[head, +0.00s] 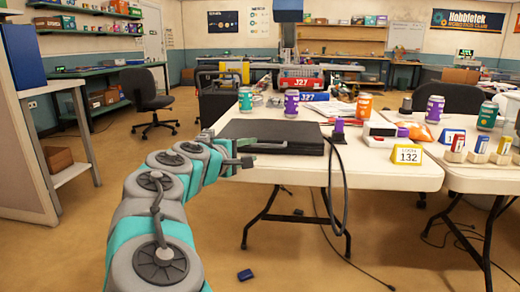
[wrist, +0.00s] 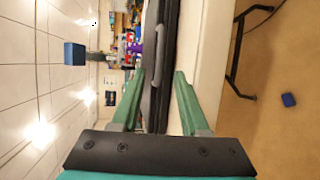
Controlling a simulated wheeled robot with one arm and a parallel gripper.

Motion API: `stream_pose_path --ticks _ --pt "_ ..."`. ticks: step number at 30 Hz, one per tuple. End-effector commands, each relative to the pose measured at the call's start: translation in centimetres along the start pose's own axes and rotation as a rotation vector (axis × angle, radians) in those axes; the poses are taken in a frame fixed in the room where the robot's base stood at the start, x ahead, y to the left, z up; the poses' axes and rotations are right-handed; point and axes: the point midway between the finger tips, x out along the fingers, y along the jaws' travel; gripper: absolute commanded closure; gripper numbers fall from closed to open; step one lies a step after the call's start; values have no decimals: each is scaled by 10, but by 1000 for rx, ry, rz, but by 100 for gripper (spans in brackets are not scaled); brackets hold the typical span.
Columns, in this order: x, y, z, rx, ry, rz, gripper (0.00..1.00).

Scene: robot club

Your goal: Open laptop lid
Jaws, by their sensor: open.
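A black laptop (head: 272,134) lies with its lid closed near the front left corner of the white folding table (head: 385,174). My gripper (head: 247,152) is at the laptop's left front edge in the head view. In the wrist view my gripper (wrist: 160,85) is open, with its two green fingers apart and the laptop's dark edge (wrist: 163,60) running between them. The view is turned on its side there. I cannot tell whether a finger touches the laptop.
Cans, including a purple one (head: 291,103) and an orange one (head: 364,106), stand behind the laptop. A yellow sign (head: 407,154) is to the right. A black cable (head: 340,180) hangs off the front edge. A blue block (head: 245,275) lies on the floor.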

Motion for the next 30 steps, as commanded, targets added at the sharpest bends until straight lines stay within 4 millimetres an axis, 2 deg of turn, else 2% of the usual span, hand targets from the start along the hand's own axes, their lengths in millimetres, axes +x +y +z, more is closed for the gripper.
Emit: stream_pose_path --ticks 9,15,26,30 --pt "48 0 3 2 -5 -4 55" --pt "68 0 2 2 -2 -3 55" --pt "74 1 3 2 -4 -1 55" --pt "74 1 2 2 -4 -2 69"
